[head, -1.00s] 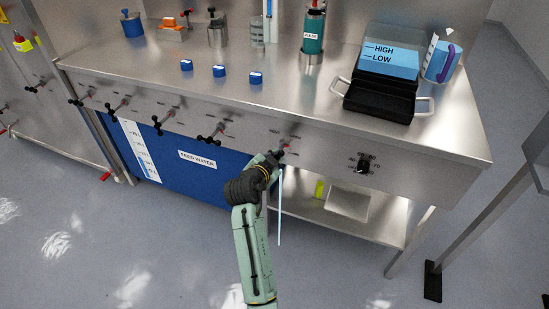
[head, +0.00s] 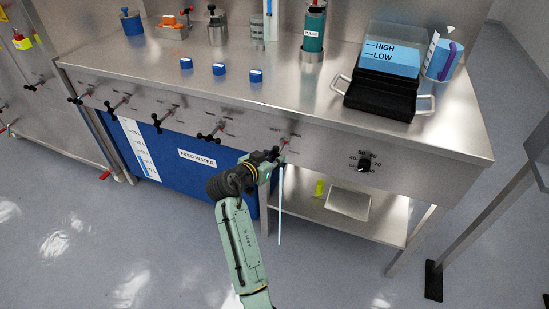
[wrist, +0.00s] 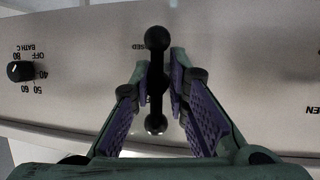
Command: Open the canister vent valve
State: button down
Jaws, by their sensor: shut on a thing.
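The valve handle (wrist: 156,42) is a black bar with round ball ends, on the steel front panel of the bench. In the wrist view it stands upright in the picture between my purple-padded fingers. My gripper (wrist: 158,75) is shut on this handle. In the head view my gripper (head: 270,155) is at the rightmost valve of the row, left of the dial, and mostly hides the handle. Panel lettering ending in "SED" shows upside down beside the handle, and "EN" at the right edge. A teal canister (head: 313,28) with a white label stands on the bench above.
Other black valve handles (head: 210,134) line the panel to the left. A black dial (head: 364,164) marked "BATH C" is to the right. Below are a blue feed water tank (head: 180,170) and a low shelf (head: 310,210). The floor in front is clear.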

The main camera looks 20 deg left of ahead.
jog(key=shift+d+f, duration=0.2)
jog(key=shift+d, duration=0.25)
jog(key=c, duration=1.7)
grip_release()
jog(key=shift+o, duration=0.2)
jog(key=shift+r, duration=0.1)
jog(key=shift+a, duration=0.15)
jog(key=v, duration=1.2)
jog(key=shift+w, duration=0.1)
